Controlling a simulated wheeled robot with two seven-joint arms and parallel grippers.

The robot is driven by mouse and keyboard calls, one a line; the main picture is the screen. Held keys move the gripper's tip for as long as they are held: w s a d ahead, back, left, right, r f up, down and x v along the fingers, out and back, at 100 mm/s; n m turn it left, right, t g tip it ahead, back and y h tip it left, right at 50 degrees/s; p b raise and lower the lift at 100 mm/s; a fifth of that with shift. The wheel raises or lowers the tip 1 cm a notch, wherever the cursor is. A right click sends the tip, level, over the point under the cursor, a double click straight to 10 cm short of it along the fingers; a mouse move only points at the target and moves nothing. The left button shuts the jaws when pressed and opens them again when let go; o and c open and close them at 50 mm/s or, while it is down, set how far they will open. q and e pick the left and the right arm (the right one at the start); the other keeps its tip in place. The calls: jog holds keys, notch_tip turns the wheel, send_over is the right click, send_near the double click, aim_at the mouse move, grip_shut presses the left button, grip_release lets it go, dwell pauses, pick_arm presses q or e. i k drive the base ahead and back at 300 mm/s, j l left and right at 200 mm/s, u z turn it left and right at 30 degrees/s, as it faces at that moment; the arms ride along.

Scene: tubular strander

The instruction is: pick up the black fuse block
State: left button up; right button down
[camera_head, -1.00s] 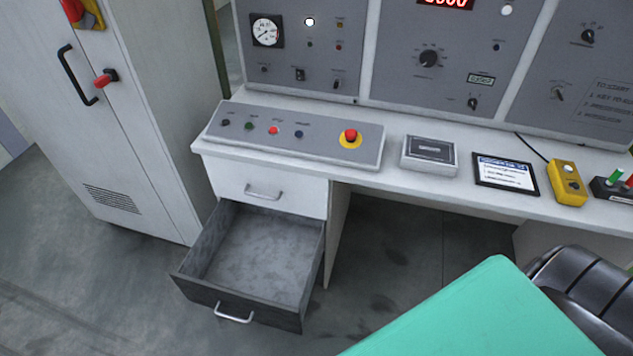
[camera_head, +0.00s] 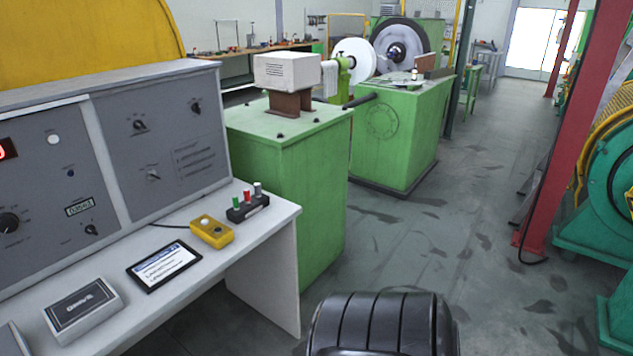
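A black block (camera_head: 248,212) sits near the right end of the white desk. Green, red and grey pieces stand upright in a row on it. It looks like the fuse block, though no label on it is readable. Neither of my grippers is in view. Nothing touches or covers the black block.
A yellow control box (camera_head: 211,232), a tablet (camera_head: 163,265) and a grey box (camera_head: 82,304) lie on the white desk (camera_head: 262,247). A black padded chair (camera_head: 384,322) stands in front. A green cabinet (camera_head: 300,170) stands beyond the desk's end. Open floor (camera_head: 470,260) lies right.

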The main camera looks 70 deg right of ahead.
aim_at(247, 211)
jog(key=z, duration=1.8)
jog(key=i+l+u, duration=0.2)
jog(key=u, duration=0.2)
jog(key=i+l+u, duration=0.15)
jog(key=u, duration=0.3)
jog(key=i+l+u, duration=0.1)
jog(key=l+u, duration=0.3)
jog(key=i+l+u, duration=0.2)
jog(key=l, duration=0.65)
jog(key=i+l+u, duration=0.2)
jog(key=l, duration=0.7)
jog(key=l+u, duration=0.2)
jog(key=l, duration=0.65)
